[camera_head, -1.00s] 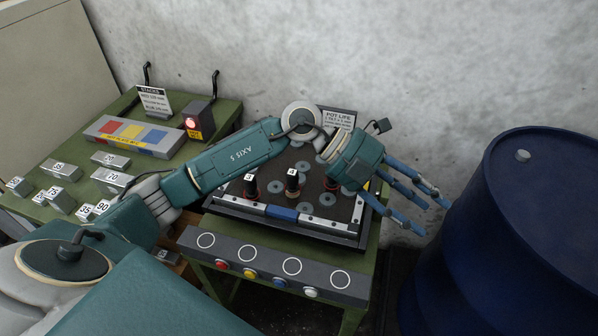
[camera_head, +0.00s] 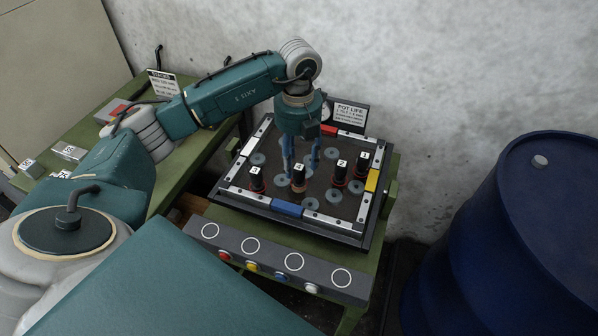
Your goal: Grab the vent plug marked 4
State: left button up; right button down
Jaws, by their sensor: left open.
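The vent plug marked 4 (camera_head: 299,177) is a dark upright cylinder with a white top label and a copper-coloured base, standing on the dark tray (camera_head: 235,200). My left gripper (camera_head: 300,165) points down over the tray with its blue fingers open, just above and behind plug 4. I cannot tell whether the fingers touch it. Plug 3 (camera_head: 256,181) stands to its left, plug 2 (camera_head: 341,173) and plug 1 (camera_head: 362,165) to its right. My right gripper is not in view.
A grey panel with circles and coloured buttons (camera_head: 270,256) fronts the green table. A pot life sign (camera_head: 351,115) stands behind the tray. A blue drum (camera_head: 510,240) stands at right. A second green table (camera_head: 75,130) with blocks is at left.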

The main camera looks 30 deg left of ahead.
aim_at(299, 166)
pick_arm(q)
jog(key=f, duration=0.1)
jog(key=f+p, duration=0.1)
jog(key=f, duration=0.1)
jog(key=f+p, duration=0.1)
jog(key=shift+w+a+f, duration=0.15)
jog(key=shift+w+f, duration=0.05)
jog(key=shift+w, duration=0.2)
jog(key=shift+f, duration=0.3)
grip_shut()
jog(key=shift+r, duration=0.1)
